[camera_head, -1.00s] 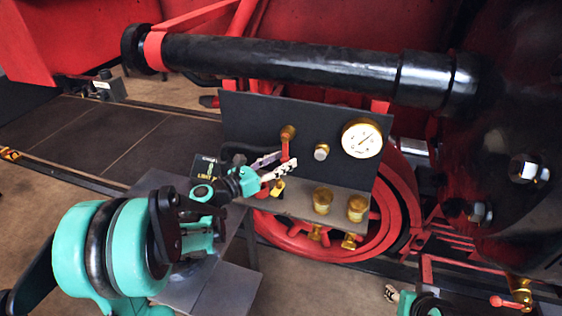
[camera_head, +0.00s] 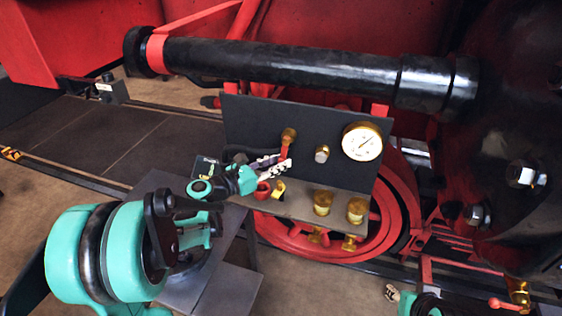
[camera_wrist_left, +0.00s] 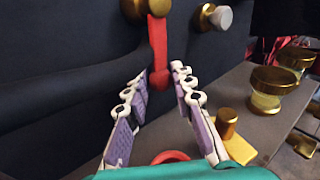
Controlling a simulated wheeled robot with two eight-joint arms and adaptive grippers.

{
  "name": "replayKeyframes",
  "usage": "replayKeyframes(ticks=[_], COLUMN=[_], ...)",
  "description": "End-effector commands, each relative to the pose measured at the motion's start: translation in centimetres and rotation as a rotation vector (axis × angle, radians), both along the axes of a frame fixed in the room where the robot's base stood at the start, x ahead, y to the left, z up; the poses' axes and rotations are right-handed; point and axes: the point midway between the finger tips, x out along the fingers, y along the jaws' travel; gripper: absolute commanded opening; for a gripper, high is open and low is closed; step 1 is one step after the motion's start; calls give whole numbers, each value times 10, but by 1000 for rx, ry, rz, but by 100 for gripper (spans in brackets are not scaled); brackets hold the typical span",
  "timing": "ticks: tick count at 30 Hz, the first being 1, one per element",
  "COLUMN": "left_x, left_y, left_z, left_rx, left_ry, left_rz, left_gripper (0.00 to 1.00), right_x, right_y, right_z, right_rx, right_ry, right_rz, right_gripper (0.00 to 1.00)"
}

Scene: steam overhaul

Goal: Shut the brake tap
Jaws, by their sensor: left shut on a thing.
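The brake tap (camera_head: 288,133) is a brass fitting with a red lever on the dark upright panel. In the left wrist view its red lever (camera_wrist_left: 158,55) hangs down, and its lower end lies between my left fingertips. My left gripper (camera_head: 275,162) reaches in from the left and is shut on the red lever. In the left wrist view the left gripper (camera_wrist_left: 160,75) has one finger on each side of the lever; the exact contact is hard to see. Only a small part of my right gripper (camera_head: 392,293) shows at the bottom right edge; its jaws cannot be read.
Brass-topped cups (camera_head: 322,203) stand on the shelf below. A red cup (camera_head: 262,190) and a small yellow-and-brass item (camera_head: 278,190) sit close under my left fingers.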

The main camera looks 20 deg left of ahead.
Motion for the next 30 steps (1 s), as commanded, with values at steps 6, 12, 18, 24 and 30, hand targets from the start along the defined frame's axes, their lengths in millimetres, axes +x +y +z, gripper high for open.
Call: replayKeyframes(ticks=[6, 12, 18, 24, 30], left_x=[0, 1, 1, 2, 2], left_y=[13, 25, 36, 44, 49], left_z=[9, 17, 27, 38, 51], left_rx=[187, 377, 568, 758, 948], left_ry=[-6, -12, -19, -26, -34], left_rz=[0, -1, -1, -2, -2], left_gripper=[0, 0, 0, 0, 0], right_x=[0, 0, 0, 0, 0], right_y=[0, 0, 0, 0, 0], right_z=[18, 34, 50, 66, 80], right_rx=[0, 0, 0, 0, 0], right_ry=[0, 0, 0, 0, 0], right_rz=[0, 0, 0, 0, 0], right_gripper=[40, 40, 40, 40, 40])
